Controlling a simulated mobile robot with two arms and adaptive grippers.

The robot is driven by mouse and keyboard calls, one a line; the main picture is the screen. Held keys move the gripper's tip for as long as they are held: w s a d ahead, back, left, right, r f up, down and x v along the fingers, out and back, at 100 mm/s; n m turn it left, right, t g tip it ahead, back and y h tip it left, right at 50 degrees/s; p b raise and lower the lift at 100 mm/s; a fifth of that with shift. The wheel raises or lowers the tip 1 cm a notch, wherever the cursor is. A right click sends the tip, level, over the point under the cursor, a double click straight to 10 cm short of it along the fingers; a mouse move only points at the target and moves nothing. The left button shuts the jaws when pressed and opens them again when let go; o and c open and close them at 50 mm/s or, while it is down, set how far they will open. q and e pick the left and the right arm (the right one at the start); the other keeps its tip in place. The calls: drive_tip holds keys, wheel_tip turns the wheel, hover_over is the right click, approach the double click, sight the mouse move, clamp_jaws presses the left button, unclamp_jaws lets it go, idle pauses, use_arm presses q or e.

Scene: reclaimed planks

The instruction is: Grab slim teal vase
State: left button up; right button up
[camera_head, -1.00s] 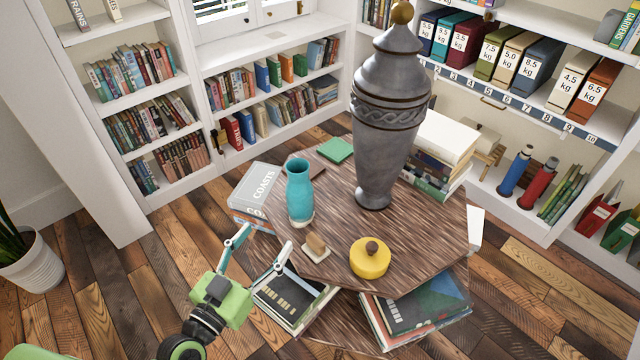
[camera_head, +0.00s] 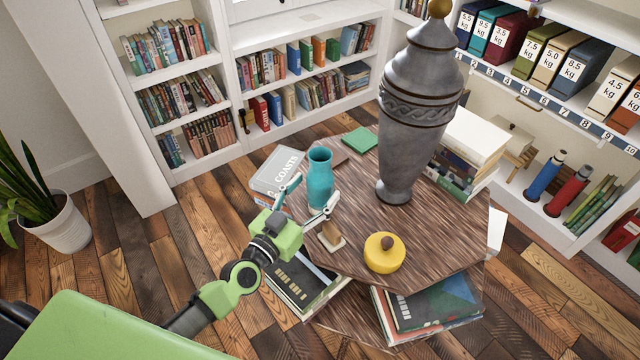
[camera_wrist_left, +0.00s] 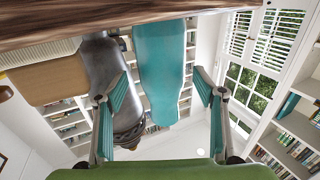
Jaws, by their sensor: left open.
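The slim teal vase (camera_head: 320,180) stands upright on the dark wooden tabletop (camera_head: 352,235), near its left edge. My left gripper (camera_head: 316,189) comes in from the lower left and is open, with one fingertip on each side of the vase in the picture. In the left wrist view, which is upside down, the vase (camera_wrist_left: 160,65) fills the space between the two open fingers (camera_wrist_left: 160,92). I cannot tell whether either finger touches it or how far the fingertips reach around it. My right gripper is not in view.
A tall grey lidded urn (camera_head: 412,110) stands right of the vase. A green square (camera_head: 359,140) lies behind. Books (camera_head: 308,283) lie on the lower tier.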

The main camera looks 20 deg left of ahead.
sight(313, 189)
use_arm(q)
drive_tip(key=x, duration=0.3)
drive_tip(key=shift+w+f, duration=0.15)
drive_tip(key=shift+w, duration=0.25)
drive_tip(key=shift+s, duration=0.1)
drive_tip(key=c, duration=1.4)
drive_tip(key=shift+a, duration=0.1)
drive_tip(key=shift+c, duration=0.2)
